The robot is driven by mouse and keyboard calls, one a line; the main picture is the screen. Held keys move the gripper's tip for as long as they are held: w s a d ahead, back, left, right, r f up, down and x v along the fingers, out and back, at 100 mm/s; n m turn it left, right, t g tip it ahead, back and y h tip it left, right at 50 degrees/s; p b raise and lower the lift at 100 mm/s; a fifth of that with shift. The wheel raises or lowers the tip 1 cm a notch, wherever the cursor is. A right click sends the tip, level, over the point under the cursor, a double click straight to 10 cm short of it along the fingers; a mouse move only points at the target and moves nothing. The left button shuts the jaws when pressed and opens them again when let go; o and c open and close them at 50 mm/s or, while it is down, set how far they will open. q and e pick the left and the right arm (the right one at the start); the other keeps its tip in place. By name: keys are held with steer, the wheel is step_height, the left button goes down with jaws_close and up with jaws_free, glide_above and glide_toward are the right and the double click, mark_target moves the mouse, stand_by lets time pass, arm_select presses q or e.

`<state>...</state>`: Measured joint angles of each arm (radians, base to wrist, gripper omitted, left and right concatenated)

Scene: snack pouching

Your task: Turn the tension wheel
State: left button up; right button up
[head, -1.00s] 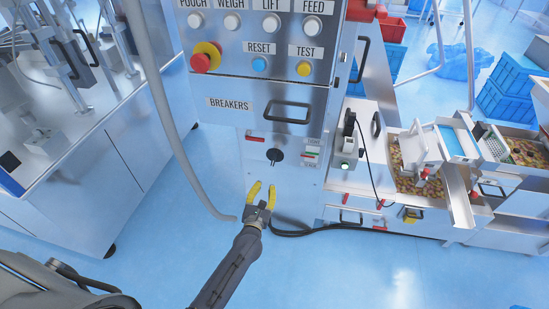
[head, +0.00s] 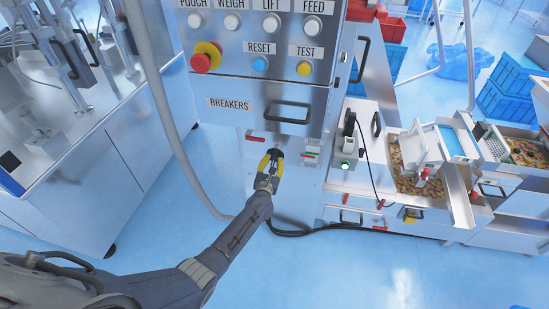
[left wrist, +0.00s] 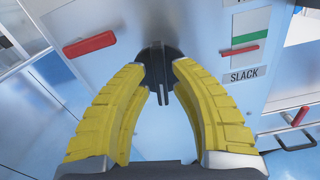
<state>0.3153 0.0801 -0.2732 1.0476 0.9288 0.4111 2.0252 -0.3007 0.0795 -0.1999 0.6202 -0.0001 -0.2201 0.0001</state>
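The tension wheel (left wrist: 158,58) is a dark round knob with a raised bar on the front of the steel cabinet. In the head view my left gripper (head: 271,160) is in front of it and mostly hides it. In the left wrist view the yellow fingers of my left gripper (left wrist: 160,72) are apart, one on each side of the wheel's bar, with gaps visible. I cannot tell whether the fingertips touch the wheel's disc. A gauge (left wrist: 250,42) with a green band and a red pointer is to its right, above a SLACK label (left wrist: 244,75). My right gripper is not in view.
A red bar (left wrist: 89,43) is left of the wheel. Above it in the head view are the BREAKERS drawer handle (head: 288,113) and a button panel (head: 262,50). A dark cable (head: 300,233) lies on the floor below. Snack trays (head: 420,180) are at the right.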

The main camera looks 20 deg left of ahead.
arm_select(q)
steer(key=shift+w+a, duration=0.1)
steer(key=shift+w, duration=1.2)
steer(key=shift+c, duration=0.3)
jaws_close()
